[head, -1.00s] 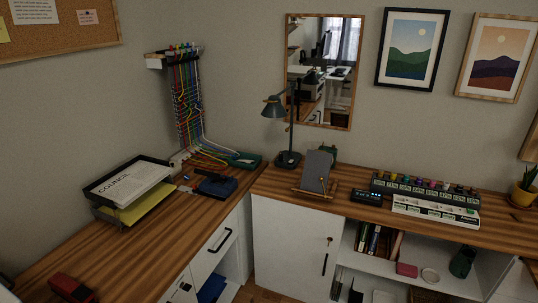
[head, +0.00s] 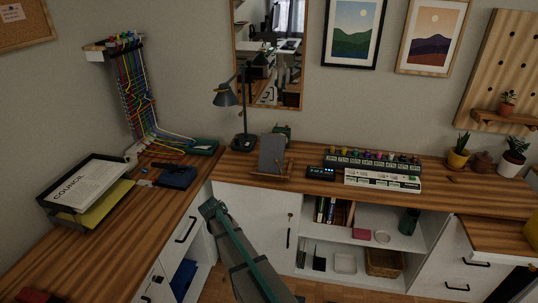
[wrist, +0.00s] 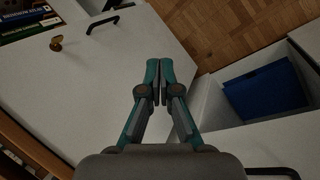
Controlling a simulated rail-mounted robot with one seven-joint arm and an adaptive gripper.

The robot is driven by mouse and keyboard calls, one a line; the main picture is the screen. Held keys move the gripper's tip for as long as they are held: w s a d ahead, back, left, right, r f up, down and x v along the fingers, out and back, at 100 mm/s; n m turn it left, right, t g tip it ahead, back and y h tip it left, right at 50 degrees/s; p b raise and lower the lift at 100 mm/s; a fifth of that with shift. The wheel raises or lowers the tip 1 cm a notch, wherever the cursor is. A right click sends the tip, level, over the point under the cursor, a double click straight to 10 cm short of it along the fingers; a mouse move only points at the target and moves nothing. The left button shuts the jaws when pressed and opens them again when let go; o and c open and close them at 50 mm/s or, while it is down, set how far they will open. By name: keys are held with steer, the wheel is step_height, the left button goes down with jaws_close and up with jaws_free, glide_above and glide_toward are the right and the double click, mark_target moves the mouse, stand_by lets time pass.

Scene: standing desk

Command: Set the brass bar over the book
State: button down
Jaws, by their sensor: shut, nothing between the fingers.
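A dark grey upright book or panel (head: 271,153) leans on a small wooden stand (head: 262,175) on the back desk. I cannot clearly make out a brass bar in either current view. My gripper (head: 210,207) is in front of the white cabinet, below and left of the stand in the head view. In the wrist view my gripper (wrist: 159,68) has its fingertips together, with nothing held, and the white cabinet door (wrist: 110,80) behind it.
A desk lamp (head: 243,135) stands left of the stand, and a small black device (head: 321,173) to its right. More books (head: 326,210) stand on the open shelf below. A paper tray (head: 85,190) sits on the left desk. Blue bins (wrist: 263,92) fill a low compartment.

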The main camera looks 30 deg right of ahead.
steer(key=w+d+r+h+p, duration=0.15)
steer(key=w+d+r, duration=0.35)
steer(key=r, duration=0.5)
steer(key=w+d+r+h, duration=0.3)
steer(key=w+r, duration=0.4)
steer(key=r, duration=0.3)
steer(key=w+d+r+h, duration=0.2)
steer(key=w+d+r, duration=0.25)
steer(key=r, duration=0.55)
steer(key=p+x, duration=0.1)
steer(key=x, duration=0.2)
steer(key=s+p+x, duration=0.1)
steer(key=p+x, duration=0.1)
steer(key=x, duration=0.2)
steer(key=s+p+x, duration=0.1)
steer(key=p+x, duration=0.1)
steer(key=x, duration=0.2)
steer(key=shift+d+r, duration=0.15)
steer(key=shift+s+d+f+p, duration=0.3)
steer(key=shift+s+d+f, duration=0.1)
steer(key=shift+s, duration=0.05)
steer(key=shift+a, duration=0.1)
